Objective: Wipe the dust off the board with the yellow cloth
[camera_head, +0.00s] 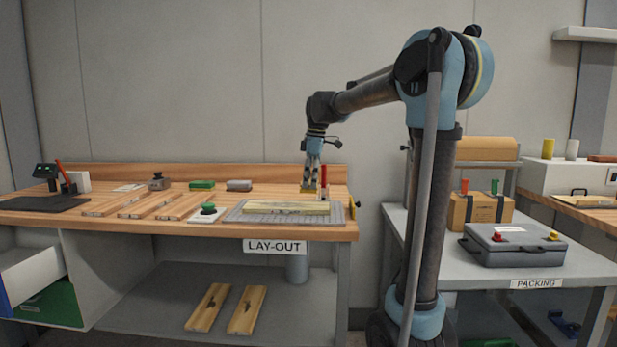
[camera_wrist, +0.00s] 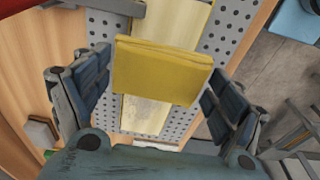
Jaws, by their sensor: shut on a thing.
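My gripper (camera_head: 312,187) points down over the right part of the layout bench. In the wrist view my gripper (camera_wrist: 160,85) is shut on the folded yellow cloth (camera_wrist: 160,72), which spans the space between the two fingers. The pale wooden board (camera_head: 287,207) lies on a grey perforated mat (camera_head: 236,214). In the wrist view the board (camera_wrist: 145,114) shows beyond and below the cloth, and the cloth hides its middle. The cloth is over the board; I cannot tell whether they touch.
A red upright tool (camera_head: 323,178) stands close by my gripper. A green button on a white base (camera_head: 208,212) sits left of the mat. Wooden strips, a green block (camera_head: 202,185) and a grey block (camera_head: 239,185) lie farther left. A grey case (camera_head: 513,245) is on the packing table.

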